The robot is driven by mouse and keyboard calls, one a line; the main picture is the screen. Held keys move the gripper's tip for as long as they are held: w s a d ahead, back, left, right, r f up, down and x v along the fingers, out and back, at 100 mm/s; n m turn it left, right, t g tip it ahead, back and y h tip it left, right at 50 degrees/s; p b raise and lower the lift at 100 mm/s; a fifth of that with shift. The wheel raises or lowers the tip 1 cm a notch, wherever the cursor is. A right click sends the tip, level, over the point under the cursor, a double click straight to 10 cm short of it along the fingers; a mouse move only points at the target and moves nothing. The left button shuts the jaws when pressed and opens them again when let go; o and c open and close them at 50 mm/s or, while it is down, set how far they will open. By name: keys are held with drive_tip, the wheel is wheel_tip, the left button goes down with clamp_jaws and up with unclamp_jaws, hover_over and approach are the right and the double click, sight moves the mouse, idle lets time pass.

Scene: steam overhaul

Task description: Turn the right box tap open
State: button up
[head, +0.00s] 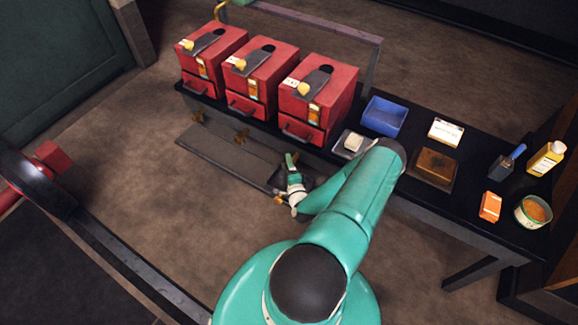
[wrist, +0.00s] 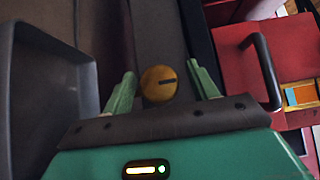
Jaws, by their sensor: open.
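The right red box (head: 318,92) stands on the bench, third in a row of red boxes. In the wrist view its red front (wrist: 250,45) with a dark handle shows at the right. A round brass tap end (wrist: 158,83) with a dark slot sits between the fingers of my gripper (wrist: 164,82). The fingers are spread apart, with a gap visible on the right; contact on the left is unclear. In the head view my wrist is low in front of the bench below the right box, and the right tap is hidden there.
Two brass taps, the left (head: 198,116) and the middle (head: 242,136), stick out below the other boxes. A grey tray (wrist: 84,75) is close on the left in the wrist view. A blue bin (head: 384,116) and an orange-filled bowl (head: 533,211) stand on the bench.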

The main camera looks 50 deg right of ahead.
drive_tip(key=c, duration=1)
drive_tip(key=shift+o, duration=0.2)
drive_tip(key=shift+n, duration=0.3)
drive_tip(key=n+g+y, duration=0.1)
drive_tip(key=n+g, duration=0.1)
drive_tip(key=shift+r+g+y, duration=0.1)
drive_tip(key=shift+g+y, duration=0.2)
drive_tip(key=n+g+y, duration=0.1)
drive_tip(key=n+g, duration=0.1)
drive_tip(key=g, duration=0.1)
drive_tip(key=shift+w+n, duration=0.1)
drive_tip(key=shift+n, duration=0.2)
drive_tip(key=n+g, duration=0.2)
drive_tip(key=g, duration=0.1)
drive_tip(key=shift+g, duration=0.3)
drive_tip(key=shift+n+g, duration=0.9)
drive_tip(key=shift+g, duration=0.9)
